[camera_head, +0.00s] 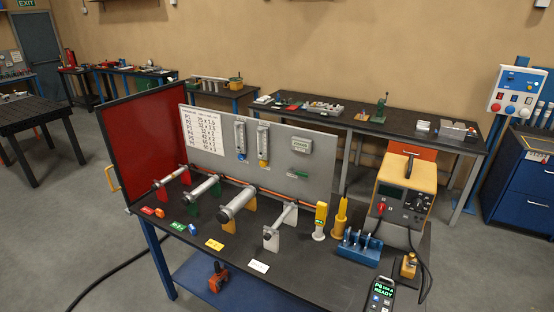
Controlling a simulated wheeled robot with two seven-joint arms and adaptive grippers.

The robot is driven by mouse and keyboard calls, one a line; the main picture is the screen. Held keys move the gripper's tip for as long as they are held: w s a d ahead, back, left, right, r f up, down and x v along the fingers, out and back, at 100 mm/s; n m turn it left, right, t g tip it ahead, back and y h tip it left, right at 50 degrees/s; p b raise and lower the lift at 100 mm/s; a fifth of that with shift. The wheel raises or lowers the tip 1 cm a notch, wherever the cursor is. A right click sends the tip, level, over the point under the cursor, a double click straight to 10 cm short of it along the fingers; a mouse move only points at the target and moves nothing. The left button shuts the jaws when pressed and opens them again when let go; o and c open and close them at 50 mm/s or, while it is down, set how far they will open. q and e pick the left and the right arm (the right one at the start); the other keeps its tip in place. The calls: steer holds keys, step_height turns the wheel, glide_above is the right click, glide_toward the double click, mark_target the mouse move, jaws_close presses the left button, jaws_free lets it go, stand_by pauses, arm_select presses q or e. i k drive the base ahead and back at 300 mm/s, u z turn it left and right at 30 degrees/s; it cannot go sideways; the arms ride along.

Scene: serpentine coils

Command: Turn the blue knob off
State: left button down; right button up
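A small blue knob (241,157) sits at the foot of the left flow meter (240,138) on the upright grey panel (215,157). The right flow meter (263,143) beside it has a yellow knob (263,164) at its foot. The blue knob is too small for me to tell which way it is turned. Nothing blocks it from view. Neither of my grippers shows in the head view.
The black workbench (190,255) carries several metal tubes on coloured stands in front of the panel. A red panel (145,130) stands at its left end. An orange-topped machine (405,180) and blue fixture (360,246) stand at its right.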

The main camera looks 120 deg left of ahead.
mark_target(241, 157)
steer(key=u, duration=4.2)
